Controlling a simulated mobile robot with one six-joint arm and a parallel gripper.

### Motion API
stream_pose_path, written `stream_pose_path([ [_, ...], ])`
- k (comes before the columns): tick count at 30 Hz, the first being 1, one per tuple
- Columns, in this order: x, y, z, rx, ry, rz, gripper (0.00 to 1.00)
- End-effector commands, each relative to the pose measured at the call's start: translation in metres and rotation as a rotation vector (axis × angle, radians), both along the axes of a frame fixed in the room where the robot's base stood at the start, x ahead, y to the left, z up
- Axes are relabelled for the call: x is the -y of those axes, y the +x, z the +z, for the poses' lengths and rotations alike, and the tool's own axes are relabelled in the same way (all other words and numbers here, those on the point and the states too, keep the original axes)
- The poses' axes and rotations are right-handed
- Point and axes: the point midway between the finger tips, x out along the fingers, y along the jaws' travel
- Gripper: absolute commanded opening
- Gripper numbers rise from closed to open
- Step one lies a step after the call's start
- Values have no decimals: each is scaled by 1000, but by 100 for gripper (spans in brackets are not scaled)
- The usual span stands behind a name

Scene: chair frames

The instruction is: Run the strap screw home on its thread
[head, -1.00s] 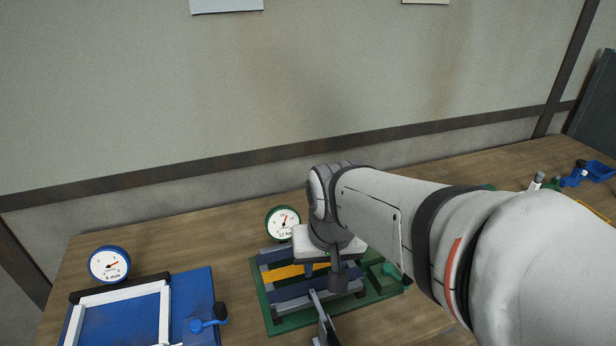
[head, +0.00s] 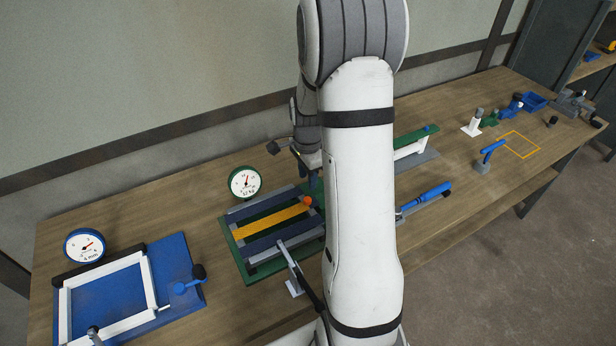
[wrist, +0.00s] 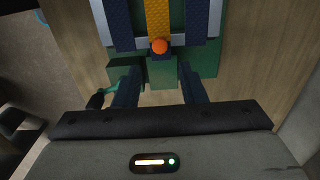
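The orange round knob, which looks like the strap screw, shows in the head view (head: 307,200) and wrist view (wrist: 159,46). It sits at the right end of the yellow strap (head: 270,221), which lies between two dark blue straps (head: 285,234) on the green frame (head: 232,262). How deep its thread sits cannot be told. My gripper (wrist: 159,78) is open in the wrist view, one finger each side of a green block (wrist: 162,72) just below the knob. No contact shows. In the head view my own arm hides much of the gripper and the frame's right end.
A round dial (head: 245,182) stands behind the green frame, and a grey lever (head: 291,265) at its front. A blue board (head: 110,290) with a white frame lies left.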

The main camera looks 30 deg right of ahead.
Motion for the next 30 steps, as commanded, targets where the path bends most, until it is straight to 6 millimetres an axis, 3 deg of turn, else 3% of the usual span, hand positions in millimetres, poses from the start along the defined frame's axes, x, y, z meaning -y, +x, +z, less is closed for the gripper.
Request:
stream_pose_path([
  [19,-1,0,-92,-1,0,3,37],
  [30,-1,0,-86,1,0,4,9],
])
